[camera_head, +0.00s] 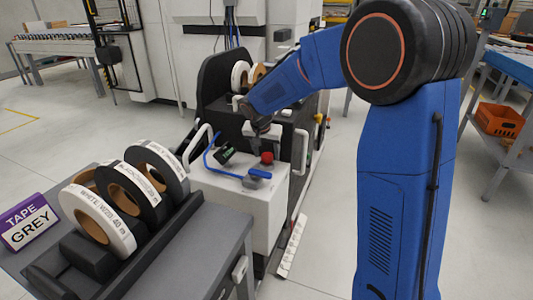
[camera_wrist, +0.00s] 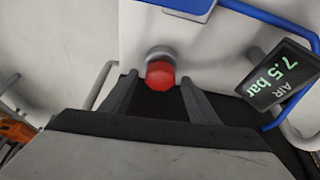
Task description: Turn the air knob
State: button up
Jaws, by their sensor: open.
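A red knob (camera_head: 267,157) on a grey metal collar sits on the white machine panel. In the wrist view the red knob (camera_wrist: 161,75) shows in the middle, between and just beyond my two dark fingertips. My gripper (camera_wrist: 158,88) is open and empty, its fingers to either side of the knob's line; I cannot tell whether they touch it. In the head view my gripper (camera_head: 257,136) is over the panel, slightly behind the knob. A small dark display (camera_wrist: 281,79) beside the knob reads "AIR 7.5 bar"; the display (camera_head: 225,151) also shows in the head view.
A blue hose (camera_head: 212,158) and a blue fitting (camera_head: 257,176) lie near the knob. White handles (camera_head: 301,150) stand at the machine's sides. Tape rolls (camera_head: 98,218) and a "TAPE GREY" sign (camera_head: 30,222) are on the cart at left.

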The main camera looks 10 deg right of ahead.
jog(key=c, duration=1)
jog(key=shift+c, duration=0.2)
jog(key=n, duration=0.1)
jog(key=n+y, duration=0.1)
jog(key=n, duration=0.1)
jog(key=n+y, duration=0.1)
jog(key=n, duration=0.1)
jog(key=shift+s+d, duration=0.1)
jog(key=shift+d, duration=0.15)
jog(key=shift+n+y, duration=0.7)
jog(key=shift+n, duration=1.1)
jog(key=o, duration=1)
jog(key=shift+o, duration=0.2)
